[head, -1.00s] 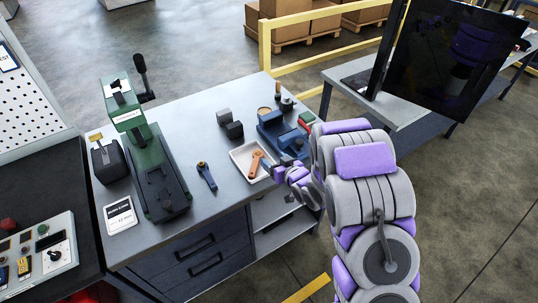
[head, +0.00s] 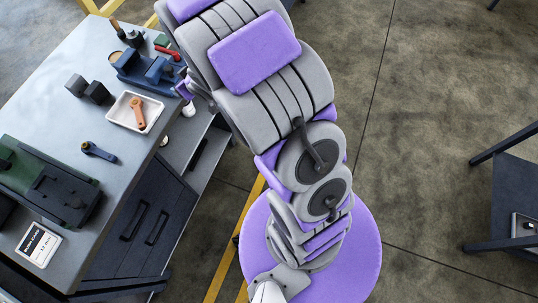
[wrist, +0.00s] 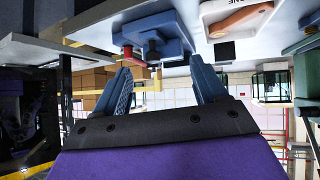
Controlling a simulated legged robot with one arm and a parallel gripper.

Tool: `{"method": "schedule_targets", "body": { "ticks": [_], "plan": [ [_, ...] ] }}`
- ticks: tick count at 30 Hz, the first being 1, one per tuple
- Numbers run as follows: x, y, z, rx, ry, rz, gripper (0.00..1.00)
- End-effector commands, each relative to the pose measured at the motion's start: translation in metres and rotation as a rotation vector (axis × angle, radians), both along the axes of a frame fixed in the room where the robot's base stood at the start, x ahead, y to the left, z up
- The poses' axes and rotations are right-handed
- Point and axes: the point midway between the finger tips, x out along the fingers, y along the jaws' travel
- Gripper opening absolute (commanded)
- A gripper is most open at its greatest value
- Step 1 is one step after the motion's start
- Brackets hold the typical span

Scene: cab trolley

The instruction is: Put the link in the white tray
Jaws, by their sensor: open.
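An orange link (head: 137,112) with a dark end lies in the white tray (head: 121,117) on the workbench. The tray (wrist: 213,6) and orange link (wrist: 238,20) also show at the top of the wrist view, which looks upside down. A second, dark blue link (head: 99,151) with a yellowish ring at one end lies on the bench outside the tray. My gripper (wrist: 164,88) is open, with nothing between its two blue-grey fingers. In the head view my arm mostly hides it, near the bench edge to the right of the tray.
A blue vise (head: 139,70) with a red handle (head: 168,52) stands behind the tray. Two dark blocks (head: 87,88) sit to its left. Open floor lies right of the bench, with a dark table (head: 510,205) at far right.

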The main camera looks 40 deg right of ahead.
Motion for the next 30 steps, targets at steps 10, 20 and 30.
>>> {"method": "schedule_targets", "body": {
  "ticks": [10,20,30],
  "plan": [
    [-0.107,-0.067,0.066,-0.153,0.332,-0.250,0.72],
    [-0.267,-0.066,0.115,-0.134,0.714,-0.363,0.72],
    [-0.397,-0.036,0.146,-0.079,1.010,-0.328,0.72]
  ]
}}
